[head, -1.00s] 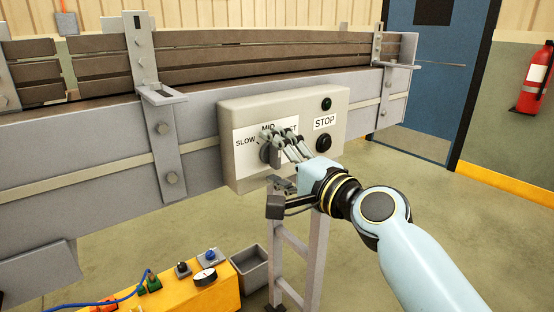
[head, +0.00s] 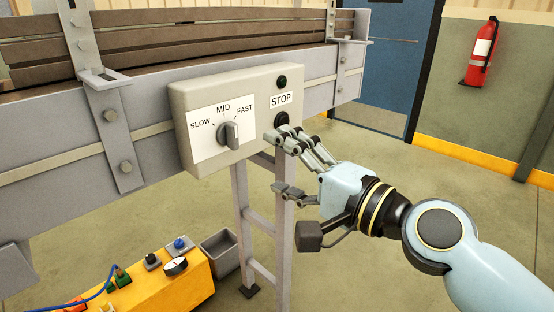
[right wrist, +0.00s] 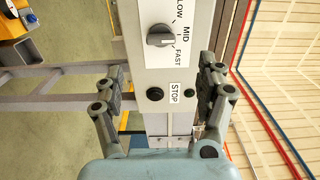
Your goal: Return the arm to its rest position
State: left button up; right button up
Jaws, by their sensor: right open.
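My right gripper (head: 278,163) is open and empty, in front of the lower right of the grey control box (head: 180,95). The box carries a rotary knob (head: 230,135) with SLOW, MID and FAST marks, a dark green lamp (head: 282,82), a STOP label and a black button (head: 281,119). The gripper is apart from the knob. In the right wrist view the two fingers (right wrist: 165,95) stand wide apart, with the knob (right wrist: 160,36) and the black button (right wrist: 155,94) seen between them. My left gripper is not in view.
A yellow case (head: 190,282) with a gauge and a grey bin (head: 219,250) stand below. A fire extinguisher (head: 480,55) hangs at right. The floor at right is free.

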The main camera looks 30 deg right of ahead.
dwell(0.3)
jog(key=s+d+f+g+h+b, duration=0.1)
jog(key=d+f+g, duration=0.1)
jog(key=f, duration=1)
jog(key=s+d+f+g+h, duration=0.1)
jog(key=f+g+h, duration=0.1)
jog(key=f, duration=0.9)
jog(key=s+d+f+n+g+h, duration=0.1)
jog(key=s+d+f+n+g, duration=0.1)
jog(key=s+f, duration=0.5)
jog(key=s+d+f+n+g+h, duration=0.1)
jog(key=s+d+f+n+g, duration=0.15)
jog(key=f, duration=0.85)
jog(key=s+d+f+n+g, duration=0.1)
jog(key=s+f, duration=0.4)
jog(key=s, duration=0.5)
jog(key=s+d+f+n+g+h, duration=0.1)
jog(key=s+f+n+g, duration=0.3)
jog(key=s, duration=0.6)
jog(key=s+d+f+n+g+h+b, duration=0.1)
jog(key=s+f+n, duration=0.3)
jog(key=s+f, duration=0.4)
jog(key=shift+s+d+n+g, duration=0.25)
jog(key=shift+s+n+g, duration=0.1)
jog(key=shift+s+g, duration=0.65)
jog(key=shift+s, duration=0.1)
